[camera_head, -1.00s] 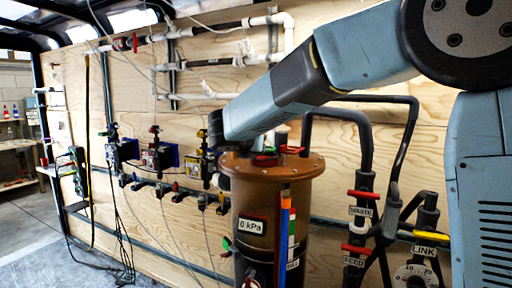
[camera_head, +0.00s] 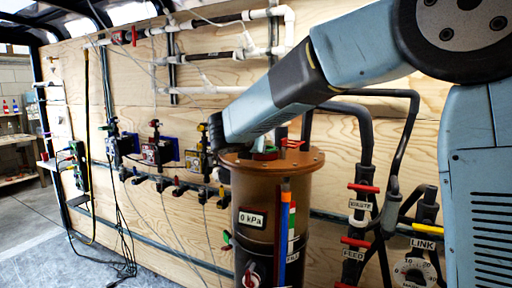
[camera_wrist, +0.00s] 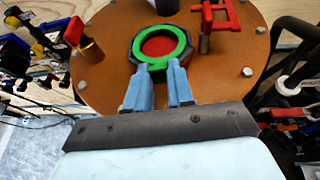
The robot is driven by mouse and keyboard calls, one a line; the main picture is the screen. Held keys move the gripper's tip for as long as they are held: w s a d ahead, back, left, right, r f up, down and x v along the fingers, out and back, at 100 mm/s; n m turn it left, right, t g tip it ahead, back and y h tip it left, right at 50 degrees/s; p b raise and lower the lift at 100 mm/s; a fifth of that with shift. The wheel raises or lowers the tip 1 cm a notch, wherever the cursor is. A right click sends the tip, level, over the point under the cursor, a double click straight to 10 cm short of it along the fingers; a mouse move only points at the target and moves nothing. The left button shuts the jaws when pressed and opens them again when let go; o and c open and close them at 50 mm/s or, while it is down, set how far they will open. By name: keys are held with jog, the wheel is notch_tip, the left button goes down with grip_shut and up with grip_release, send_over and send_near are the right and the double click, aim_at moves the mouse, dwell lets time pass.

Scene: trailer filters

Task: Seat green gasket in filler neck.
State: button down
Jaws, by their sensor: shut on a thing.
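The green gasket (camera_wrist: 138,45) is a flat ring between the tips of my gripper (camera_wrist: 164,70) in the wrist view. The gripper is shut on its near edge. The ring lies over the dark, many-sided filler neck (camera_wrist: 187,58) on the brown tank lid, and a red disc (camera_wrist: 160,46) shows through its hole. I cannot tell whether the ring touches the neck or hangs just above it. In the head view a bit of green and red shows on the lid, and my fingers are mostly hidden by the arm.
The brown tank (camera_head: 277,200) has bolts around its lid (camera_wrist: 100,82). A red bracket (camera_wrist: 217,14) and a brass fitting with a red handle (camera_wrist: 90,47) stand up from the lid near the neck. Black hoses (camera_head: 366,140) run at the right.

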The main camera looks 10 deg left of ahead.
jog(key=shift+f, duration=0.2)
jog(key=c, duration=0.9)
grip_release()
jog(key=v, duration=1.3)
jog(key=shift+s+a, duration=0.2)
jog(key=shift+s, duration=0.15)
jog(key=shift+r, duration=0.1)
